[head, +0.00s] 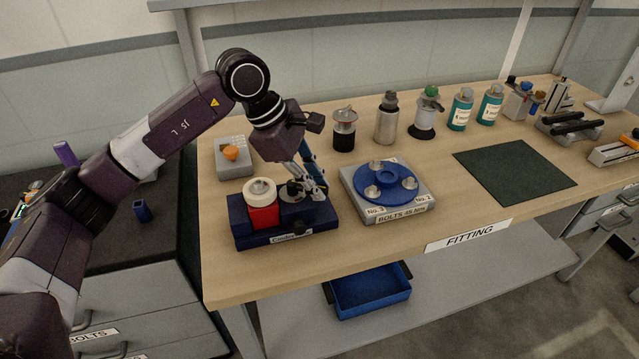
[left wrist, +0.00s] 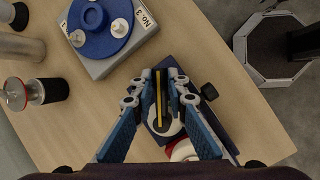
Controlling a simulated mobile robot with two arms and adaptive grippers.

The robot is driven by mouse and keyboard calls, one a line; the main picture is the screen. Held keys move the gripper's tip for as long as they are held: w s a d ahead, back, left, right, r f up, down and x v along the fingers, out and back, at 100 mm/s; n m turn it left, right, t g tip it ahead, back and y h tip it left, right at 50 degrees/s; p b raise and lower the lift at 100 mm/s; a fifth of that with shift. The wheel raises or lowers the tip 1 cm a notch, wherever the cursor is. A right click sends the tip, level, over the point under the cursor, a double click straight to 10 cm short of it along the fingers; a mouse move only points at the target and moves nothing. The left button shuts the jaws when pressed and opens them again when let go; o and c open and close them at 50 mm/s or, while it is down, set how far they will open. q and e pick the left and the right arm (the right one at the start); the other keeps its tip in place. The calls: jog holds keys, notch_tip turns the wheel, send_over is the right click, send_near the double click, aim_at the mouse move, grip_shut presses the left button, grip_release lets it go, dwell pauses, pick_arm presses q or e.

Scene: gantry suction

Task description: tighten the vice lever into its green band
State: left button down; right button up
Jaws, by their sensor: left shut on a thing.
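The vice (head: 285,228) is a dark blue block with a red part (head: 263,215) and a white ring on its left side, near the front left of the bench. A pale round plate with a dark knob (head: 293,188) is on its right side. My left gripper (head: 316,193) points down at the right end of the vice. In the left wrist view, the left gripper (left wrist: 161,82) is shut on a narrow dark bar with a yellow stripe, taken as the lever (left wrist: 158,98), above a white disc. I cannot make out the green band. My right gripper is not in view.
A grey block with a blue flanged disc and bolts (head: 345,187) stands just right of the vice. Bottles and canisters line the back. A dark green mat (head: 515,171) lies right; the bench front is clear.

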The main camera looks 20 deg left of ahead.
pick_arm(q)
jog(key=shift+r, duration=0.1)
jog(key=c, duration=1.9)
grip_release()
jog(key=v, duration=1.2)
jog(key=shift+s, duration=0.1)
